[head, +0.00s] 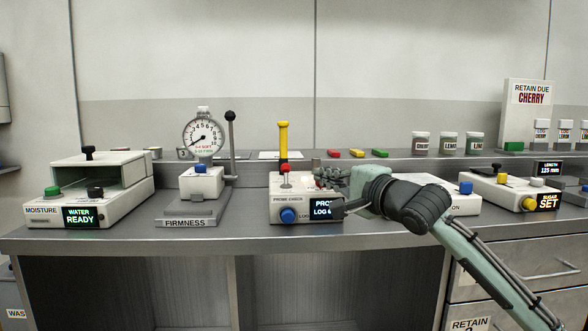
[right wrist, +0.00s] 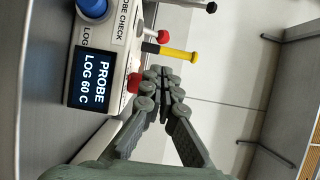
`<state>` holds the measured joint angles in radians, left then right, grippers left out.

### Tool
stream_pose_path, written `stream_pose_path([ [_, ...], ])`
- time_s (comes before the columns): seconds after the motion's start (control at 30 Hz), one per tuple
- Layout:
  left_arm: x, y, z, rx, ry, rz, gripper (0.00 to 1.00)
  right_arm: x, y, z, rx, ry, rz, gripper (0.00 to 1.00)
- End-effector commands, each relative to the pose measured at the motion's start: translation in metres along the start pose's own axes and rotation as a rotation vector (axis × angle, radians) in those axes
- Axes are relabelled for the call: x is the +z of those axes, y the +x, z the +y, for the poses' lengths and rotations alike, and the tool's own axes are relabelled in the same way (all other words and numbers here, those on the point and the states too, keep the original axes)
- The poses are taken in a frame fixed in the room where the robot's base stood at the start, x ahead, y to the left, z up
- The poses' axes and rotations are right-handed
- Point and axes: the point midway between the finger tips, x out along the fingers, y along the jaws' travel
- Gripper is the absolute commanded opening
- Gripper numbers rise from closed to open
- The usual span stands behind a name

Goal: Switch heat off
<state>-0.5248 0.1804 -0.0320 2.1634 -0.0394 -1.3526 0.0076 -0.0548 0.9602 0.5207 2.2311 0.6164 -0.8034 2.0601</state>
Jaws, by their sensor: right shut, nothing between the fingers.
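The probe check unit (head: 288,190) is a pale box on the bench. It has a blue knob (head: 288,215), a red-topped lever (head: 286,168) and an upright yellow-handled probe (head: 283,140). Its screen (right wrist: 90,78) reads "PROBE LOG 60 C" in the right wrist view. A second red knob (right wrist: 133,82) shows there beside my fingers. No label reading heat is legible. My right gripper (head: 322,175) is shut and empty over the unit's right side. In the right wrist view its fingertips (right wrist: 160,78) are close to the red knob; contact is unclear. My left gripper is out of view.
The firmness stand (head: 190,215) with dial and black-ball lever is to the left, and the moisture unit (head: 115,175) further left. A unit with a blue button (head: 466,187) and a sugar unit (head: 500,192) stand right. Jars (head: 448,143) line the shelf.

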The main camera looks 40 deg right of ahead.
Motion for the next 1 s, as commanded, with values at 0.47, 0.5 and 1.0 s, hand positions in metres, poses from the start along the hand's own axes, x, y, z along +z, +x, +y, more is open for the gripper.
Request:
stream_pose_path([
  [0.47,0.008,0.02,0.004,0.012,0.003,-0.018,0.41,-0.001,0.057,-0.003,-0.001,-0.002,0.002,0.0],
  [0.5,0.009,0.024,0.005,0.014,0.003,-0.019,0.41,-0.001,0.063,-0.004,-0.001,-0.002,0.002,0.0],
  [1.0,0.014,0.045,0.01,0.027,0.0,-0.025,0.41,0.0,0.101,0.001,0.002,-0.001,0.001,0.0],
])
